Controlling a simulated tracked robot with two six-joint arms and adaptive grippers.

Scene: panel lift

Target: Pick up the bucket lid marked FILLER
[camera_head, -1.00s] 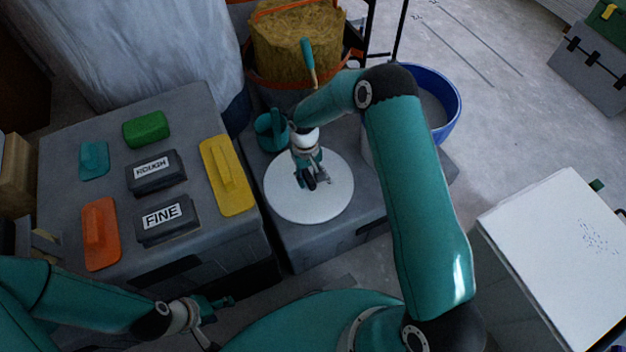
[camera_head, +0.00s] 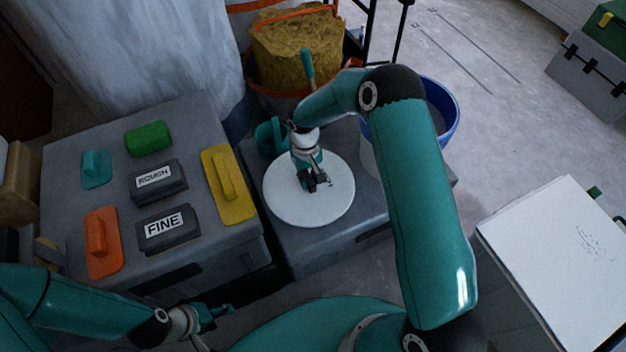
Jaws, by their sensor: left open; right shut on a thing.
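A round white lid (camera_head: 300,212) is over the grey box in the middle of the camera_head view. No FILLER marking can be read on it; my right gripper (camera_head: 317,184) covers part of its middle. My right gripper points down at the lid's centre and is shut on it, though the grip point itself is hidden. I cannot tell whether the lid touches what is under it. My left gripper (camera_head: 214,318) is low at the left, open and empty, away from the lid.
A grey box (camera_head: 85,188) at left carries sanding blocks marked ROUGH (camera_head: 156,178) and FINE (camera_head: 165,226), and coloured floats. A teal mug (camera_head: 268,138), a bucket of yellow material (camera_head: 297,50) and a blue tub (camera_head: 445,105) stand behind the lid. A white-topped box (camera_head: 550,270) is at right.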

